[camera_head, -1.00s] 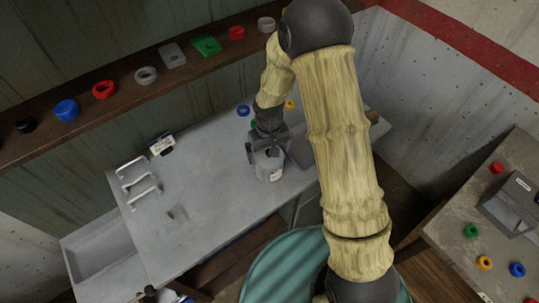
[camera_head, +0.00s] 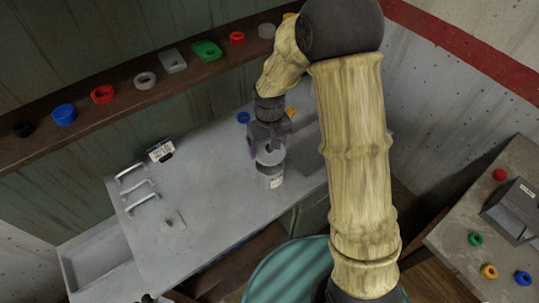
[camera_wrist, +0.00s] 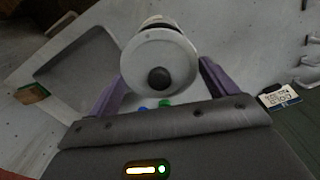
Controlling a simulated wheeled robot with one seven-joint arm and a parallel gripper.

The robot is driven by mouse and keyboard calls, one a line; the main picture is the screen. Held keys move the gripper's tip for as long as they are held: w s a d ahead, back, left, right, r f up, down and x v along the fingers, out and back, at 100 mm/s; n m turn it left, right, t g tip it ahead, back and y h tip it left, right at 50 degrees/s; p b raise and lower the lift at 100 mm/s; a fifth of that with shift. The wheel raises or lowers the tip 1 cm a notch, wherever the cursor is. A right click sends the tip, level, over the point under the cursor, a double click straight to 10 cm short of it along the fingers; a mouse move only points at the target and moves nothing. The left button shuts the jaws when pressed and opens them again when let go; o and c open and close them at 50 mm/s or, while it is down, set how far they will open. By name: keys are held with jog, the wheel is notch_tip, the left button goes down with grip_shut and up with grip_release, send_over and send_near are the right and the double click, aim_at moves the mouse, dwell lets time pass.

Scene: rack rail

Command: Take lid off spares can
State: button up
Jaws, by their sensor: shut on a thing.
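The spares can (camera_head: 272,182) is a pale cylinder with a small label, upright on the grey worktop. Its round pale lid (camera_wrist: 150,55), with a dark knob (camera_wrist: 158,78) in the middle, fills the centre of the wrist view. My gripper (camera_head: 268,151) is over the can top, its fingers pointing down. In the wrist view its purple fingers (camera_wrist: 160,80) stand on opposite sides of the lid and are shut on it. Part of the can's body shows behind the lid. I cannot tell whether any gap parts lid and can.
The worktop (camera_head: 215,190) is mostly clear left of the can. Several handles (camera_head: 139,195) and a labelled block (camera_head: 160,151) lie there. A blue ring (camera_head: 243,117) lies behind my gripper. A shelf (camera_head: 130,85) with coloured parts runs along the back wall.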

notch_tip(320, 180, up, 4)
jog(key=shift+r+b, duration=0.1)
jog(key=shift+b, duration=0.2)
dwell(0.5)
